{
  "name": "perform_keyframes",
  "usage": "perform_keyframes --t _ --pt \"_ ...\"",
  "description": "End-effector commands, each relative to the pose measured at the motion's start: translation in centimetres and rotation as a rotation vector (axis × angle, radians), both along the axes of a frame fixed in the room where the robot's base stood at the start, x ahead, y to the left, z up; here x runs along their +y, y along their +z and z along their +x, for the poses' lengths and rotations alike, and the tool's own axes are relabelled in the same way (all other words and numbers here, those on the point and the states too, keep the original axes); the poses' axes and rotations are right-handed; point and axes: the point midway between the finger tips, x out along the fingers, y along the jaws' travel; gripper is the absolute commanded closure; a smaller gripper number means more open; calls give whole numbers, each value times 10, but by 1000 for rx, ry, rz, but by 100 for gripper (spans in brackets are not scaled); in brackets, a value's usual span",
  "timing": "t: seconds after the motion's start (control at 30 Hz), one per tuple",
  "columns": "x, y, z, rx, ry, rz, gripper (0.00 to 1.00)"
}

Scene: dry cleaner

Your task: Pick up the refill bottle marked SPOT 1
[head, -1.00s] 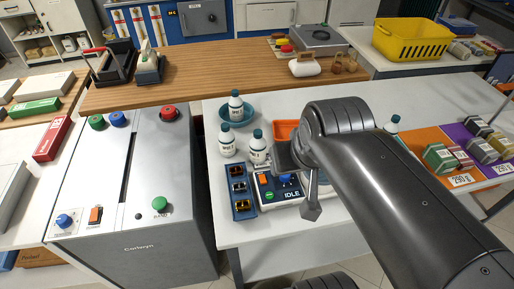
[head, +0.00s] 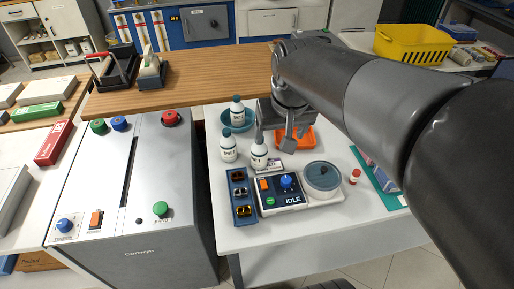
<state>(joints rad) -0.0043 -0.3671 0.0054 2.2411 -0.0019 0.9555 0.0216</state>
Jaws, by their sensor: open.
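Three white refill bottles with dark teal caps stand on the white table. One bottle (head: 237,113) is upright in a round teal dish (head: 226,127) at the back. A second bottle (head: 228,150) stands in front of it to the left. A third bottle (head: 259,157) stands to the right, nearest my gripper. Their labels are too small to read, so I cannot tell which is SPOT 1. My gripper (head: 276,137) is open, pointing down just above and right of the third bottle, with one finger close to its cap. I see nothing between the fingers.
An orange tray (head: 305,139) lies behind and right of my gripper. In front are a blue rack (head: 242,212) and a control unit marked IDLE (head: 281,202) with a round teal-topped dish (head: 322,177). A small red-capped vial (head: 355,176) stands right.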

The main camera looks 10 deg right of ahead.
Motion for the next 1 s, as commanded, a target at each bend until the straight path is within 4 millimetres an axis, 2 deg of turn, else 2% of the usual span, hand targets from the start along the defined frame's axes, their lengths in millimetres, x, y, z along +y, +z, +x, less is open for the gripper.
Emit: perform_keyframes --t 0.03,0.27,0.6,0.8,1.0 --pt "1 -4 15 26 -1 1 23" --pt "3 -25 76 123 -8 2 23" --pt "8 -81 158 260 -16 3 23" --pt "10 -105 182 305 -20 4 23" --pt "10 -124 187 316 -21 4 23"
